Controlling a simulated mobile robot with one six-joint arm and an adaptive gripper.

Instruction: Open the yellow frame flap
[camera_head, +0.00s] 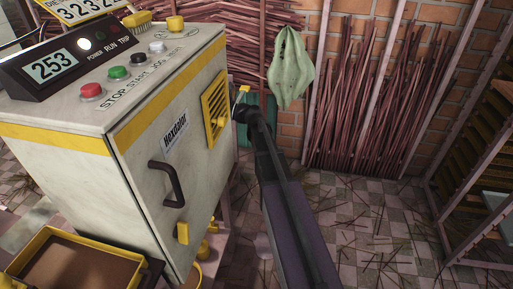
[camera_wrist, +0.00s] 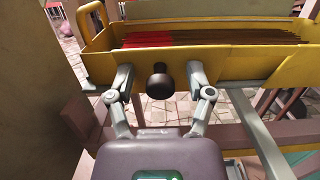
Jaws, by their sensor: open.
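In the wrist view a yellow frame with a front panel (camera_wrist: 240,65) spans the upper part, with a row of red and dark sticks (camera_wrist: 190,38) behind its edge. A dark round knob (camera_wrist: 160,82) sits at the front of this panel. My gripper (camera_wrist: 160,76) is open, one finger on each side of the knob, with visible gaps to it. In the head view my gripper (camera_head: 241,104) is beyond the far end of the pale cabinet, mostly hidden by my arm. Only a small yellow piece (camera_head: 243,90) shows there.
The pale cabinet (camera_head: 190,175) stands left, with a dark handle (camera_head: 167,184) and yellow grille (camera_head: 215,108). Stick bundles (camera_head: 370,105) lean against the brick wall; a green cloth (camera_head: 289,68) hangs nearby. Floor at right is open with scattered sticks. A rack (camera_head: 480,130) stands far right.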

